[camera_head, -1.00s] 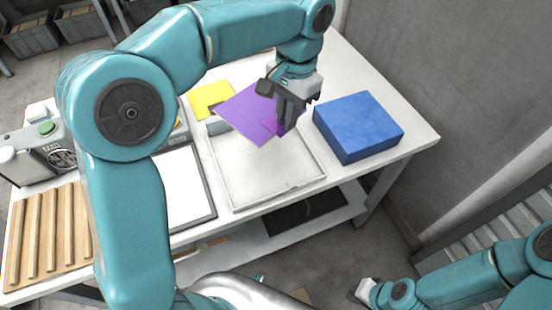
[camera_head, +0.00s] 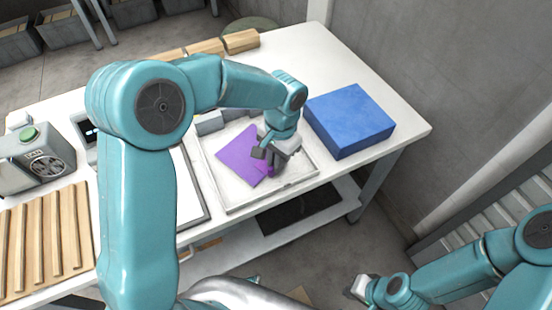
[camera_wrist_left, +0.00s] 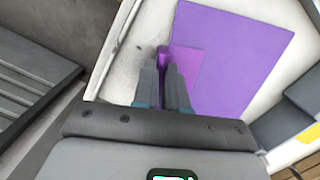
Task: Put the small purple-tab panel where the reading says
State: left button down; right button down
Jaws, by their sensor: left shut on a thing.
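The purple panel (camera_head: 238,156) is a flat sheet with a small purple tab (camera_wrist_left: 162,58) at its near edge. It is over or in the shallow white tray (camera_head: 212,185); I cannot tell whether it touches the tray floor. My left gripper (camera_head: 271,168) is low inside the tray's right part. In the left wrist view its fingers (camera_wrist_left: 165,85) are shut on the tab, and the panel (camera_wrist_left: 230,50) extends away to the upper right. My right gripper (camera_head: 362,288) is away from the table at the lower right; its jaws are too small to read.
A blue block (camera_head: 350,118) stands right of the tray. A dark-framed white board (camera_head: 190,190) lies left of it. A green-button machine (camera_head: 35,150), a small display device (camera_head: 88,130) and a slatted wooden rack (camera_head: 45,235) are farther left. Wooden blocks (camera_head: 205,47) lie at the back.

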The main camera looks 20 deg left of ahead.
pick_arm(q)
jog(key=shift+s, duration=0.1)
jog(key=shift+f, duration=0.1)
jog(key=c, duration=1.2)
grip_release()
jog(key=r, duration=0.4)
jog(key=w+r, duration=0.1)
jog(key=r, duration=0.3)
jog(key=r+p, duration=0.1)
jog(key=r, duration=0.3)
jog(key=shift+w+d+r, duration=0.15)
jog(key=shift+w+d, duration=0.05)
jog(key=shift+d, duration=0.1)
jog(key=shift+s, duration=0.1)
